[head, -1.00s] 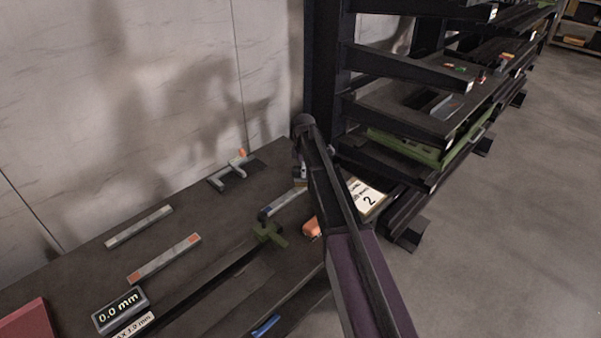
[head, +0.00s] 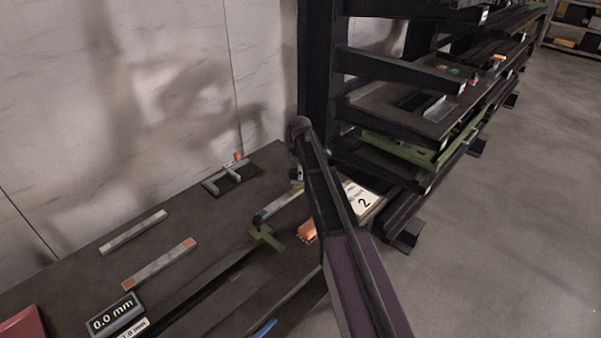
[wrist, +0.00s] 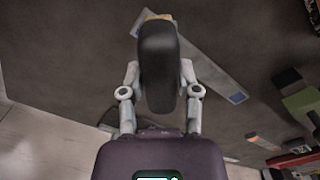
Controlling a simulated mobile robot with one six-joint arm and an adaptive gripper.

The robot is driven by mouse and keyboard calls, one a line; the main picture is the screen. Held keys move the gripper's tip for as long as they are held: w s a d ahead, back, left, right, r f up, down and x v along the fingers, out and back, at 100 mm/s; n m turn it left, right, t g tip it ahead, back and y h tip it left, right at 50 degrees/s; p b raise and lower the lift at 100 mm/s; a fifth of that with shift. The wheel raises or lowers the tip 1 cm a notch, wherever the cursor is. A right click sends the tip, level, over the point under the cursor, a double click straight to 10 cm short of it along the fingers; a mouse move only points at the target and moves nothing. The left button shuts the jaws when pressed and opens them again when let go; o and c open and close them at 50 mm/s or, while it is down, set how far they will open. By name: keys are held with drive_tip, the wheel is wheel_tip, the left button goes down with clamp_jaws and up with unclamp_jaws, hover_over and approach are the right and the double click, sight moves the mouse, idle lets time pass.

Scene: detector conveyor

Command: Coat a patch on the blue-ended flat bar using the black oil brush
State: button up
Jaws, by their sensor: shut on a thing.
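The blue-ended flat bar (head: 284,203) lies on the dark bench beside my arm; its blue end points to the near left. In the wrist view the same bar (wrist: 213,74) runs diagonally, with its blue end at the lower right. My gripper (wrist: 160,75) is shut on the black oil brush (wrist: 158,62), whose tan tip shows at the far end. The brush overlaps the bar's upper end in the wrist view; I cannot tell whether it touches. In the head view the brush is mostly hidden by my arm.
An orange-ended bar (head: 160,264), a plain grey bar (head: 133,232) and a grey fixture (head: 232,175) lie on the bench. A green piece (head: 264,238) and an orange object (head: 307,230) sit near the bar. A dark rack (head: 320,70) stands right.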

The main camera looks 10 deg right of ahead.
drive_tip(key=shift+s+a, duration=0.55)
drive_tip(key=shift+a, duration=0.2)
drive_tip(key=shift+s+a, duration=0.5)
drive_tip(key=shift+a, duration=0.25)
drive_tip(key=shift+s+a, duration=0.1)
drive_tip(key=shift+a, duration=0.05)
drive_tip(key=shift+s+a, duration=0.5)
drive_tip(key=shift+a, duration=0.2)
drive_tip(key=shift+s+a, duration=0.5)
drive_tip(key=shift+a, duration=0.2)
drive_tip(key=shift+r, duration=0.15)
drive_tip(key=shift+r+p, duration=2.85)
drive_tip(key=shift+p, duration=0.2)
wheel_tip(320, 180, up, 3)
drive_tip(key=p, duration=0.3)
